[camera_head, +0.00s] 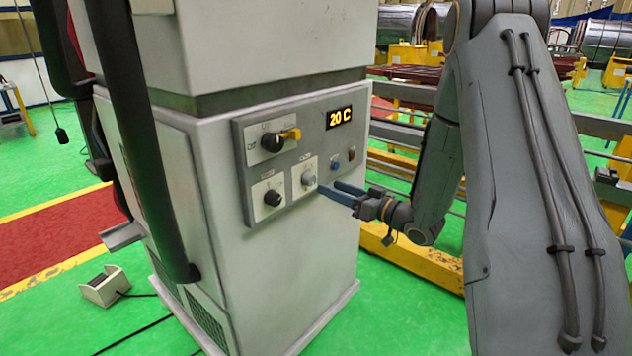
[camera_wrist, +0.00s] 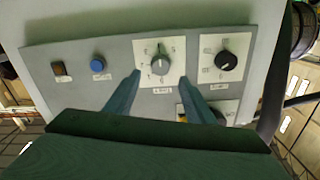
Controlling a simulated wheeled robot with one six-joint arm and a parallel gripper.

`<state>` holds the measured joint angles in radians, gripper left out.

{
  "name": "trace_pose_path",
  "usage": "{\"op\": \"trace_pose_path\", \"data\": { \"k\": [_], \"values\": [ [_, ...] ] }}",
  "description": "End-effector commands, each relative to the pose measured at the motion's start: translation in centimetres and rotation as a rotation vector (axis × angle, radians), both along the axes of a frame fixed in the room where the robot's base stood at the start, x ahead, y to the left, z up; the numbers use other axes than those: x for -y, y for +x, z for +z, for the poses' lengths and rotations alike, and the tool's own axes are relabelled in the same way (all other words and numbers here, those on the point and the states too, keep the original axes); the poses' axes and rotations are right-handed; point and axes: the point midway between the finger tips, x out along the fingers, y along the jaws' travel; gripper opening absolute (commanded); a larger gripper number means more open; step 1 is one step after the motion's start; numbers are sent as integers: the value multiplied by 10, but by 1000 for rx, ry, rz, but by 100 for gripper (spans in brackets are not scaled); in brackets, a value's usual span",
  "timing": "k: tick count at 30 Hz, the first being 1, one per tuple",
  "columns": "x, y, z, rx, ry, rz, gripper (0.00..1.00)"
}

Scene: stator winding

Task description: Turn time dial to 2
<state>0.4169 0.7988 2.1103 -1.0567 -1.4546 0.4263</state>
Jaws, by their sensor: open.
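Which knob is labelled time is not readable.
A black knob (camera_head: 272,197) is beside the grey dial. A larger black selector (camera_head: 271,142) with a yellow lever is above. A display (camera_head: 339,117) reads "20 C". A blue button (camera_head: 336,166) is near the fingers. Yellow-framed racks stand behind my arm.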

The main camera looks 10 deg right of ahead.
Motion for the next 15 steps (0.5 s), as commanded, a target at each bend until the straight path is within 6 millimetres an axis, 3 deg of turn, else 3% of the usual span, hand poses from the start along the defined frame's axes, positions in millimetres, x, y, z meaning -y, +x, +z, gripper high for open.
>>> {"op": "trace_pose_path", "data": {
  "k": [15],
  "values": [
    [-41,54,1,1,0,3,49]
  ]
}}
